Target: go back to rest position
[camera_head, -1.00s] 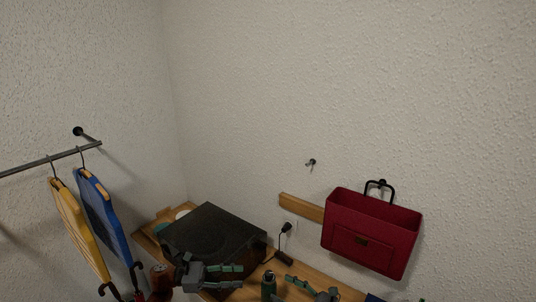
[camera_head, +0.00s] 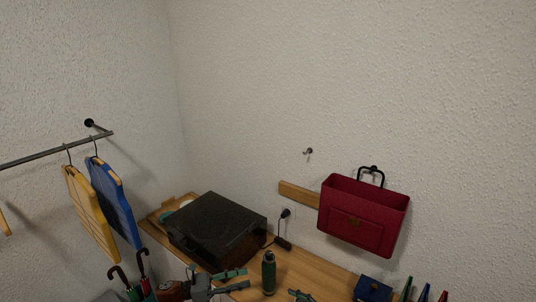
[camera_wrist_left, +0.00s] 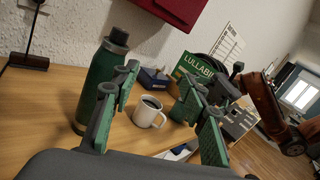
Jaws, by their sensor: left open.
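My left gripper (camera_head: 240,280) is low in the head view, in front of the desk and left of the green bottle. Its two green-padded fingers are apart with nothing between them. The left wrist view also shows this gripper (camera_wrist_left: 161,77) open, with the green bottle (camera_wrist_left: 97,85) just left of one finger and a white mug (camera_wrist_left: 150,112) beyond the gap. A small green-tipped part of my right gripper (camera_head: 301,296) shows at the bottom edge of the head view. The rest of it is cut off, so its opening cannot be judged.
The wooden desk (camera_head: 312,272) carries a black case (camera_head: 215,230), the bottle and a blue box (camera_head: 373,289). A red bag (camera_head: 363,217) hangs on the wall. Yellow and blue hanging items (camera_head: 112,200) and umbrellas (camera_head: 143,265) are at left. The space above the desk is free.

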